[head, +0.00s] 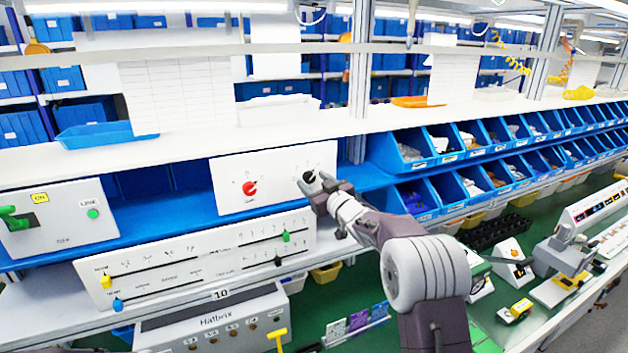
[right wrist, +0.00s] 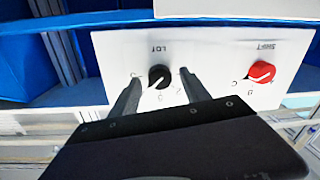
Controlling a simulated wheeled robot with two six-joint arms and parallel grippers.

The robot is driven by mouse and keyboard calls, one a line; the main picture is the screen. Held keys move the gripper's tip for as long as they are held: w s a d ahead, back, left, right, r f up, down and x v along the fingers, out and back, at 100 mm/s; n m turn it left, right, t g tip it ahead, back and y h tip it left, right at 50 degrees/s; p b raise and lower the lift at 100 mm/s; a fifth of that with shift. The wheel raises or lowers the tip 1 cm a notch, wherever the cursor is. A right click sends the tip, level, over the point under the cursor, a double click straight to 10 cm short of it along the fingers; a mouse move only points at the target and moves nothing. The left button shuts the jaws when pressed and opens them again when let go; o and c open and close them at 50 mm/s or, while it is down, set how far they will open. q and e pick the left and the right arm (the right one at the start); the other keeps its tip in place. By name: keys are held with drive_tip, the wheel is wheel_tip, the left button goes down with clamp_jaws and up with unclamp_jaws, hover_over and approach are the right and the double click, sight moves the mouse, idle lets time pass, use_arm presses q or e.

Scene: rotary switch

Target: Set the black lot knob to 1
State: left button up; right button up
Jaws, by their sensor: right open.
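The black lot knob (head: 309,177) is on the right half of a white panel with a red knob to its left. In the right wrist view, where the panel is upside down, the black knob (right wrist: 158,76) sits under the LOT label. Its pale pointer mark points to the lower left there; the small position marks around it are too blurred to read surely. My right gripper (head: 314,184) is open at the panel. Its two fingers (right wrist: 158,80) stand on either side of the knob, with visible gaps. My left gripper is not in view.
The red shift knob (head: 249,188) is on the same panel. A slider panel (head: 200,255) with coloured handles lies below, and a LINE switch box (head: 60,218) stands at the left. Blue parts bins (head: 410,150) line the shelf to the right.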

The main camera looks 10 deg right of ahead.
clamp_jaws()
